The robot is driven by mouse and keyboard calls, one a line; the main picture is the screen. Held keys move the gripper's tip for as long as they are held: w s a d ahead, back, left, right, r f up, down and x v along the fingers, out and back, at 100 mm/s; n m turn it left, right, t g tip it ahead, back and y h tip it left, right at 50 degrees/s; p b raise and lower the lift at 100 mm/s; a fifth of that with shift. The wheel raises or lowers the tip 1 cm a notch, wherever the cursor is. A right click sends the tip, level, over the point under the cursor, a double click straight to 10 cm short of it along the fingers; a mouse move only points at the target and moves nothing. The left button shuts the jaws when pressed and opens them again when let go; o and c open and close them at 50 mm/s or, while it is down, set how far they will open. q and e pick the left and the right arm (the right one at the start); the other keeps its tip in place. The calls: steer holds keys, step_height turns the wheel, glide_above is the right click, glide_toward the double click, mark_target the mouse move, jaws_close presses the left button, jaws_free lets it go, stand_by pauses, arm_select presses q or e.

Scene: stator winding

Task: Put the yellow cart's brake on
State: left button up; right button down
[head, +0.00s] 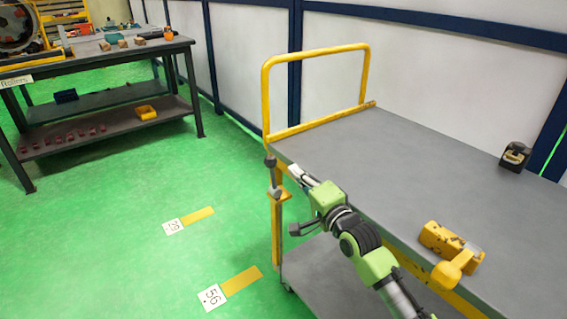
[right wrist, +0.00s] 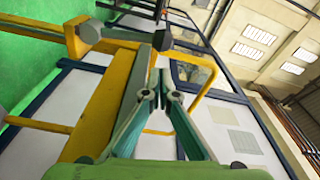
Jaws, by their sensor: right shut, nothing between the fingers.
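The yellow cart (head: 340,130) has a grey top and a yellow push handle at its far end. A grey lever with dark knobs (head: 273,178), which looks like the brake, stands upright on the cart's near left corner post. In the right wrist view, a grey bar with dark round ends (right wrist: 120,36) shows beyond the fingers. My right gripper (head: 296,171) is shut and empty, just right of the lever, by the cart's edge. In the right wrist view its fingers (right wrist: 160,85) meet at the tips, apparently apart from the knobs. My left gripper is out of view.
A yellow block-like tool (head: 438,238) and a small black device (head: 515,157) lie on the cart top. A dark workbench (head: 110,55) with parts stands at the back left. Green floor with numbered markers (head: 211,297) is free left of the cart.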

steer(key=b+x, duration=0.1)
steer(key=x, duration=0.5)
steer(key=shift+f, duration=0.1)
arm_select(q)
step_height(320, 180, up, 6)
arm_select(e)
steer(key=shift+w+a, duration=0.3)
steer(key=shift+w, duration=0.25)
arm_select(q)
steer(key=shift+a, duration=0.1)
arm_select(e)
steer(key=shift+a, duration=0.1)
